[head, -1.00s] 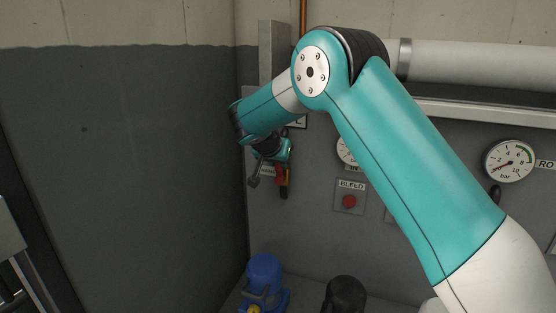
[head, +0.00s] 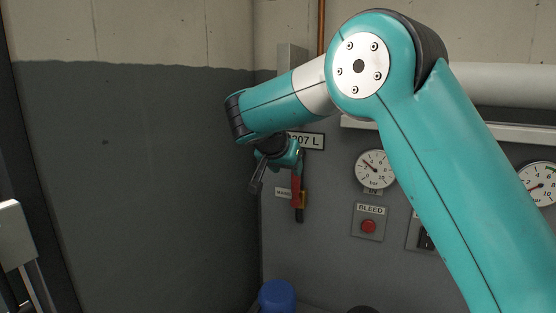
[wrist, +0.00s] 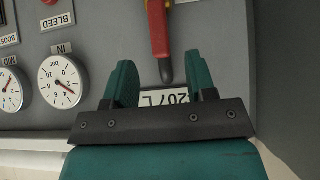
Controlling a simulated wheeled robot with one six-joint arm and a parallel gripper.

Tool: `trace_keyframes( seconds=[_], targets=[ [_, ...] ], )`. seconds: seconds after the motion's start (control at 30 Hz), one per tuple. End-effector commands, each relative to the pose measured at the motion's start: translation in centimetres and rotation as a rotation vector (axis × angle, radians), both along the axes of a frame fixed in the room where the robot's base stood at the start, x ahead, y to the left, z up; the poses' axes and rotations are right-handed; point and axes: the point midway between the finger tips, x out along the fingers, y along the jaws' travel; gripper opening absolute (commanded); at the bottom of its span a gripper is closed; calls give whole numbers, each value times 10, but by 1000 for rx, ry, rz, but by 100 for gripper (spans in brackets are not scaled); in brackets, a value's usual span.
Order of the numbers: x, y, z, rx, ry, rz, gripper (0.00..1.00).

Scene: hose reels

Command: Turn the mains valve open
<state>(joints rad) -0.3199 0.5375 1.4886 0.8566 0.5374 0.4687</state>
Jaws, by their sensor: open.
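In the wrist view my gripper (wrist: 161,66) is open and empty. The red lever (wrist: 158,28) points between its two teal fingers, with its dark tip near the fingertip line. I cannot tell whether a finger touches it.
The 207 L plate (head: 307,141) is above the valve. A gauge (head: 375,169) and the BLEED button (head: 368,227) are to its right. A dark grey wall (head: 150,180) stands close on the left. A blue object (head: 277,296) is below.

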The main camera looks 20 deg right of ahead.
Motion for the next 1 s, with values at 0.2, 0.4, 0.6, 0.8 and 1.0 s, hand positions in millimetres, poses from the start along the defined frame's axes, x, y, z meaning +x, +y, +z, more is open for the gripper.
trace_keyframes(
  seconds=[0.2,0.4,0.6,0.8,1.0],
  targets=[
    [-23,28,35,0,-3,3,51],
    [-36,41,55,-1,0,1,51],
    [-39,44,60,-1,2,-1,51],
    [-39,44,59,-1,2,-1,51],
    [-39,44,59,-1,4,5,51]
  ],
)
